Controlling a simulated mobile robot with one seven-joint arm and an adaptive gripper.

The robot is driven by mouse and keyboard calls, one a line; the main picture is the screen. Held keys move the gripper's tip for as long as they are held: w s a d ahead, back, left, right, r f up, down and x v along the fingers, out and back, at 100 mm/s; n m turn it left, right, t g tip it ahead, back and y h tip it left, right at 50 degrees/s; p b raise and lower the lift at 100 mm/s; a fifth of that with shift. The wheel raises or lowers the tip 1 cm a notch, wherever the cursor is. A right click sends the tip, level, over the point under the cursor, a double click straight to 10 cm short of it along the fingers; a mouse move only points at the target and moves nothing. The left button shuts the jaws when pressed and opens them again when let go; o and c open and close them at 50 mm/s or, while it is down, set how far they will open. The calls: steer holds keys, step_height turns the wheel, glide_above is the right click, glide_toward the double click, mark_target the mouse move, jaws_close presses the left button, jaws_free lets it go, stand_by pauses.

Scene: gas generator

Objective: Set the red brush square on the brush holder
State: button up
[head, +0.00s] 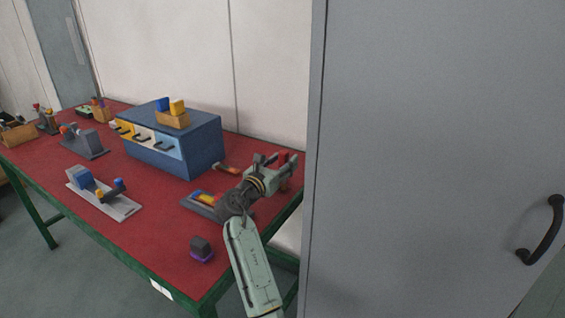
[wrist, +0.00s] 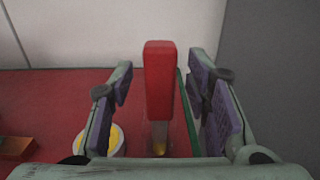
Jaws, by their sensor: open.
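The red brush (wrist: 160,80) stands upright between the two spread fingers of my gripper (wrist: 163,105) in the wrist view, with a gap on each side. A narrow, paler part with a yellow spot shows below its red block. In the head view the red brush (head: 284,158) shows as a small red patch between the fingers of my gripper (head: 278,162), at the table's right end. My gripper is open. I cannot make out the brush holder for certain; my gripper and arm cover the area around the brush's lower end.
A blue drawer cabinet (head: 203,150) stands left of my gripper on the red table (head: 130,233). A grey base with coloured pieces (head: 203,198) lies beside my arm. A dark block with a purple base (head: 201,249) is near the front edge. A tall grey cabinet (head: 430,130) bounds the right.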

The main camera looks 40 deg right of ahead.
steer(key=v, duration=1.2)
steer(key=shift+f, duration=0.1)
